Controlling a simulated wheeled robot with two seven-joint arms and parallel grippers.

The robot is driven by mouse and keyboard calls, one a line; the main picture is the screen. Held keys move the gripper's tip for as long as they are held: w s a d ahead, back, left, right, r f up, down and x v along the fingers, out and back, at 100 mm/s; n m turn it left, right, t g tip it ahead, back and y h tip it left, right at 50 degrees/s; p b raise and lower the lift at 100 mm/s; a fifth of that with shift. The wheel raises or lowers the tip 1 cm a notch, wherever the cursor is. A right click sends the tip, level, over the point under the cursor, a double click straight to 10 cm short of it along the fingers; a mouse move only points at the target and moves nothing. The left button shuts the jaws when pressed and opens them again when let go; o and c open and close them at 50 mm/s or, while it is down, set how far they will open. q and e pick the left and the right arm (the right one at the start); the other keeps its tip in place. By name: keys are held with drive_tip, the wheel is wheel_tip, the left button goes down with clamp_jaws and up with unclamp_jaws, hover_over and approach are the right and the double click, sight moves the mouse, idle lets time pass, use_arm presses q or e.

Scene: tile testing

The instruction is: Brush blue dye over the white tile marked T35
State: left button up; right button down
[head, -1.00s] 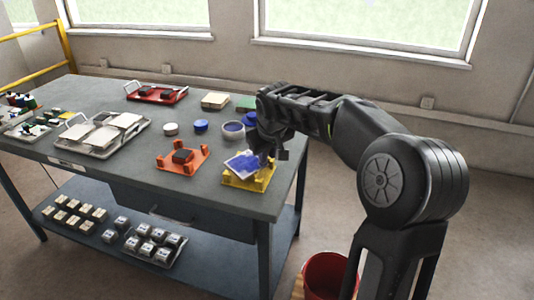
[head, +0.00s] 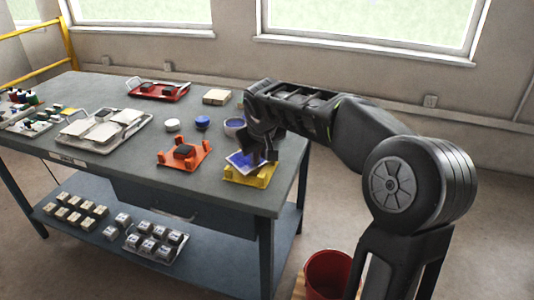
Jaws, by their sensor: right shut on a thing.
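A white tile (head: 236,157) lies slightly tilted in a yellow holder (head: 248,179) near the table's right front corner. Blue dye (head: 245,161) covers much of its visible face. I cannot read a mark on it. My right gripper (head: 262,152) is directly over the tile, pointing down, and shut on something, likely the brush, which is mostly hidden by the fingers. A bowl (head: 233,128) with blue inside stands just behind, partly covered by the gripper. My left gripper is not in view.
An orange holder (head: 163,161) with a dark block is left of the yellow one. A red bucket (head: 330,272) is on the floor.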

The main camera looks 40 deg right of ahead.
drive_tip(key=shift+w+a, duration=0.3)
drive_tip(key=shift+a, duration=0.1)
drive_tip(key=shift+w+a, duration=0.55)
drive_tip(key=shift+a, duration=0.3)
drive_tip(key=shift+w+a, duration=0.5)
drive_tip(key=shift+a, duration=0.3)
drive_tip(key=shift+f, duration=0.1)
drive_tip(key=shift+s+d+f+b, duration=0.1)
drive_tip(key=shift+s+d+b, duration=0.1)
drive_tip(key=shift+s+d, duration=0.5)
drive_tip(key=shift+s+d+b, duration=0.2)
drive_tip(key=shift+s+d, duration=0.2)
drive_tip(key=shift+d, duration=0.55)
